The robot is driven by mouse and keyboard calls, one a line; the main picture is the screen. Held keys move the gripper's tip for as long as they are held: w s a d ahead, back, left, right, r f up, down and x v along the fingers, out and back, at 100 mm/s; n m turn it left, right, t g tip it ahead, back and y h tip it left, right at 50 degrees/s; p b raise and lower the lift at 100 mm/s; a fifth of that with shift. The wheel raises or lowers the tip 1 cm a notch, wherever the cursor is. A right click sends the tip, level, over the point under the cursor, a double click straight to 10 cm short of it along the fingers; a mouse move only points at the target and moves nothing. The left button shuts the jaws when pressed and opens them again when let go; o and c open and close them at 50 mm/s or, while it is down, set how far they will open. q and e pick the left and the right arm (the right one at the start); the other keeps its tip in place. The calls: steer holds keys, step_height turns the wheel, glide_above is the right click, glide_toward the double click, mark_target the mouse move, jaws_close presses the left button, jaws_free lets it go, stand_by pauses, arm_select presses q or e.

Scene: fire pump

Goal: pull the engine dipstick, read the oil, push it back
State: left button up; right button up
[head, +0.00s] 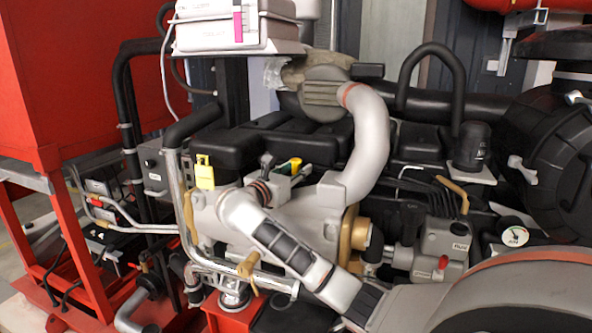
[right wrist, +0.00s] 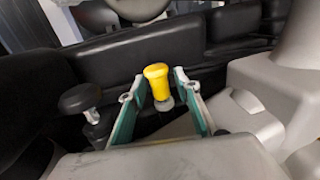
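The engine dipstick shows as a small yellow handle (head: 296,163) above the grey engine block in the head view. In the right wrist view the yellow handle (right wrist: 157,75) stands upright on a grey stem. My right gripper (head: 302,170) reaches to it from the lower right. In the right wrist view my right gripper (right wrist: 160,97) is open, with one teal-padded finger on each side of the handle. Gaps show between the pads and the handle. The lower stem is partly hidden by the gripper. My left gripper is not in view.
A black knob (head: 267,160) stands just left of the handle; it also shows in the wrist view (right wrist: 80,98). A thick grey pipe (head: 370,135) curves close by on the right. A yellow tag (head: 204,172) and bent metal pipes are at left. A dial gauge (head: 515,236) is at right.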

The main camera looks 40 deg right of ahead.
jaws_close()
step_height(320, 180, up, 9)
steer(key=p, duration=0.3)
steer(key=shift+f, duration=0.1)
steer(key=shift+r, duration=0.25)
steer(key=shift+o, duration=0.9)
jaws_free()
steer(key=shift+o, duration=0.3)
steer(key=shift+f, duration=0.15)
steer(key=v, duration=1.2)
